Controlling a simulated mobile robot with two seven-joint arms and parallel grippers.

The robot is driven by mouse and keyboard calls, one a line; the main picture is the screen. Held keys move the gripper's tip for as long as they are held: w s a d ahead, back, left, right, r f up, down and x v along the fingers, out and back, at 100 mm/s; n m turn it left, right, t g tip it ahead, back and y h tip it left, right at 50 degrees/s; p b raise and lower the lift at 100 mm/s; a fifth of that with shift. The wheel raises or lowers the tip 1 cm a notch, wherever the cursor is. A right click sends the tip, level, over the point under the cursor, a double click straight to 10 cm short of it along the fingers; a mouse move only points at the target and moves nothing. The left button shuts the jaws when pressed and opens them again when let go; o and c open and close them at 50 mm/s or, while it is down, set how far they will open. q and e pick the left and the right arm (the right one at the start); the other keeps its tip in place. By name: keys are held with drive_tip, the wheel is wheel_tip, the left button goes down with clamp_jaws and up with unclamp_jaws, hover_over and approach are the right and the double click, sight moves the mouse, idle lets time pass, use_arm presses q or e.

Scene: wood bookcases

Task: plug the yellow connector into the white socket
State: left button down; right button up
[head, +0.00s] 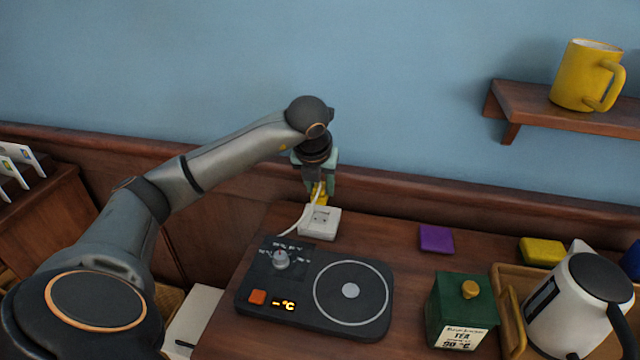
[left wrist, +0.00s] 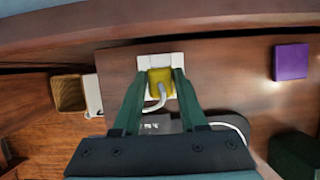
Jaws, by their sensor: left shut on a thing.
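The yellow connector (left wrist: 161,80) is between the green fingers of my left gripper (left wrist: 157,92), which is shut on it. In the head view the connector (head: 320,192) shows just below the fingers of the left gripper (head: 318,182), with a white cable running from it. The white socket (head: 320,224) sits on the wooden counter, directly below the connector in the head view. In the left wrist view the socket (left wrist: 145,63) is partly hidden behind the connector. I cannot tell whether the connector touches the socket. My right gripper is not in view.
A dark hotplate (head: 316,290) lies in front of the socket, with the white cable reaching its back edge. A purple block (head: 436,239), a green tea tin (head: 460,306) and a white kettle (head: 575,305) stand to the right. The wall rail is close behind the socket.

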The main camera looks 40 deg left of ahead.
sight(320, 203)
use_arm(q)
drive_tip(key=shift+f+b, duration=0.55)
drive_tip(key=shift+f, duration=0.35)
drive_tip(key=shift+f+b, duration=0.65)
drive_tip(key=shift+f, duration=0.2)
drive_tip(key=shift+f+b, duration=0.4)
drive_tip(key=shift+f, duration=0.3)
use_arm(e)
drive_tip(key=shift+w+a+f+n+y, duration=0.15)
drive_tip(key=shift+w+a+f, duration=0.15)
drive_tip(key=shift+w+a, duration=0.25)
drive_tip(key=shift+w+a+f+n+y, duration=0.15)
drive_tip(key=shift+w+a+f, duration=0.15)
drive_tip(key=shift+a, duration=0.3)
use_arm(q)
drive_tip(key=shift+b, duration=0.3)
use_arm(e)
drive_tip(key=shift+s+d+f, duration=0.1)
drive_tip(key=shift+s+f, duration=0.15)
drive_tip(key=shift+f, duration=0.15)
use_arm(q)
drive_tip(key=shift+f+b, duration=0.5)
drive_tip(key=shift+f, duration=0.1)
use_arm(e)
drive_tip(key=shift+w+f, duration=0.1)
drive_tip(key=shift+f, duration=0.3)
use_arm(q)
drive_tip(key=shift+c, duration=1.8)
unclamp_jaws()
